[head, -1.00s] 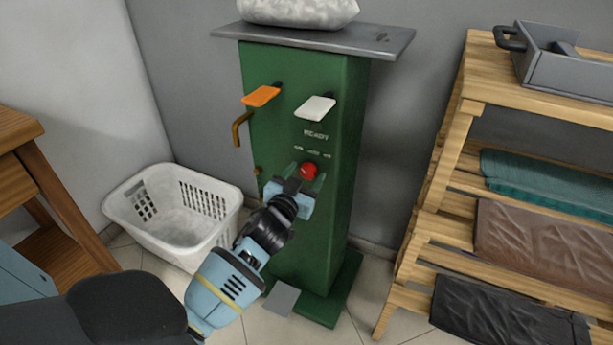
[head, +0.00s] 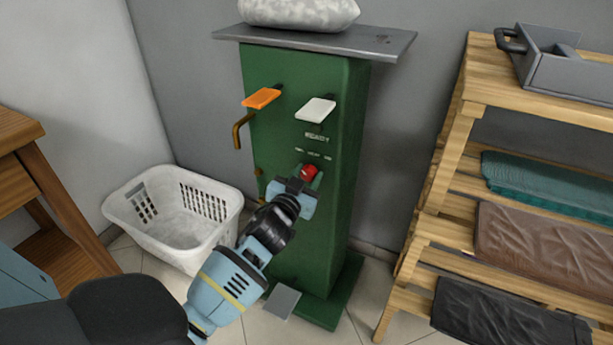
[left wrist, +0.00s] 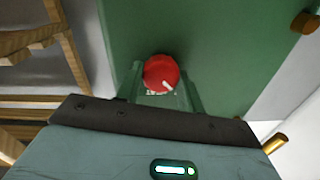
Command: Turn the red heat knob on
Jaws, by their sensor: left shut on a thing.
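The red heat knob (head: 309,171) sits on the front of the green machine (head: 290,120), below its small white lettering. In the left wrist view the red knob (left wrist: 161,73) shows a white pointer mark toward its lower right. My left gripper (head: 305,180) is at the knob, with one finger on each side of it. The gripper (left wrist: 165,85) is shut on the knob. Its body hides the panel just below the knob. My right gripper is not in view.
An orange lever (head: 262,98) and a white lever (head: 316,110) stick out above the knob. A brass hook-shaped handle (head: 238,131) is at the left edge. A white basket (head: 170,250) stands left, and a wooden rack (head: 425,220) stands right.

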